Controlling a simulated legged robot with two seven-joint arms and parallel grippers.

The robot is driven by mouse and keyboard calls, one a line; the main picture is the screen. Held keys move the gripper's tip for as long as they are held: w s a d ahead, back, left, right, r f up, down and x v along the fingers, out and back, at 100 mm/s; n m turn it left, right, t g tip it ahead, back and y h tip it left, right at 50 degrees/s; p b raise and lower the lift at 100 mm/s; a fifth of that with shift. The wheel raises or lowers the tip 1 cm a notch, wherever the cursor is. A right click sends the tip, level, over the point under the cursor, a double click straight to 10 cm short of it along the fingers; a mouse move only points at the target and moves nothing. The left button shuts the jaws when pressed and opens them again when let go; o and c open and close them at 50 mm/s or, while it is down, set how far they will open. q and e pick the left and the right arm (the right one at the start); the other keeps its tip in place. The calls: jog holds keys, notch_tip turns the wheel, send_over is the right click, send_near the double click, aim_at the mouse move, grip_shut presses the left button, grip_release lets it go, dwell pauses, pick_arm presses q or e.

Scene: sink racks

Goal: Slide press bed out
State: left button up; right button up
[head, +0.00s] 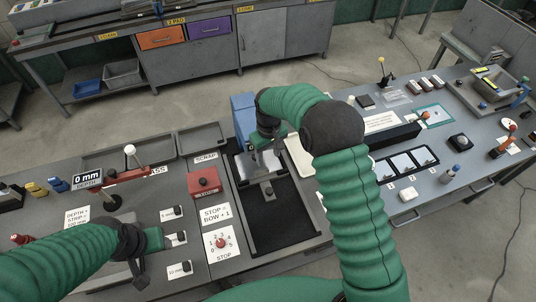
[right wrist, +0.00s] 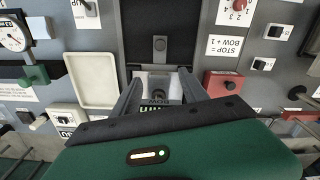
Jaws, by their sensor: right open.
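The press stands at the middle of the bench, with a blue upright body (head: 243,115) behind a long black-floored tray (head: 275,225). A grey block or plate, which seems to be the press bed (head: 264,165), is at the far end of the tray; a small grey tab (head: 268,190) sticks up in front of it. My right gripper (head: 264,151) is over the far end of the tray. In the right wrist view its fingers (right wrist: 158,80) are apart, either side of a grey part with lettering; contact cannot be told. My left gripper (head: 142,262) is low beside the labelled blocks, its jaws unclear.
A red box (head: 203,182) and a stop dial (head: 221,243) lie left of the tray. A cream tray (head: 300,157) is to its right, partly behind my right arm. Grey scrap trays (head: 202,139) stand at the back. The tray's near half is clear.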

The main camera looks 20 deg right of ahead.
jog(key=shift+d, duration=0.1)
notch_tip(320, 180, up, 17)
jog(key=b, duration=0.4)
jog(key=shift+f, duration=0.15)
